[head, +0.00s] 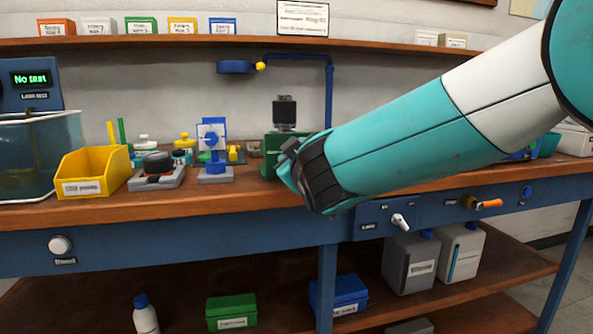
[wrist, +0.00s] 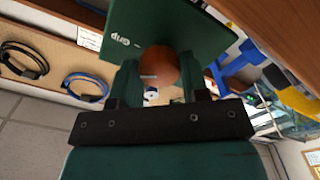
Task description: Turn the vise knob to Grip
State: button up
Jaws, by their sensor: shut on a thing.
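The green vise (head: 272,145) stands on the bench, with a dark part (head: 285,112) upright above it. In the wrist view its green face (wrist: 180,22) carries the word Grip beside a short white tick. The vise knob (wrist: 160,62) is round and reddish brown, with a pale line near its lower left edge. My gripper (wrist: 158,75) has one finger on each side of the knob and is shut on it. I cannot tell whether the pale line meets the Grip tick. In the head view my gripper (head: 290,168) is at the vise's front, and the knob is hidden.
A yellow bin (head: 92,172), a dark round part on a grey base (head: 157,170) and a blue-and-white stand (head: 212,150) are left of the vise. Below the bench edge are a white lever (head: 400,221) and an orange handle (head: 488,204). A blue pipe (head: 328,95) rises behind.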

jog(key=m+b, duration=0.1)
jog(key=m, duration=0.1)
jog(key=m+b, duration=0.1)
jog(key=b, duration=0.1)
jog(key=shift+f+m, duration=0.3)
jog(key=shift+m, duration=0.1)
jog(key=shift+r+m+b, duration=0.1)
jog(key=shift+m+b, duration=0.7)
jog(key=o, duration=0.9)
jog(key=shift+r, duration=0.15)
jog(key=v, duration=1.7)
jog(key=shift+s+r, duration=0.1)
jog(key=shift+s, duration=0.15)
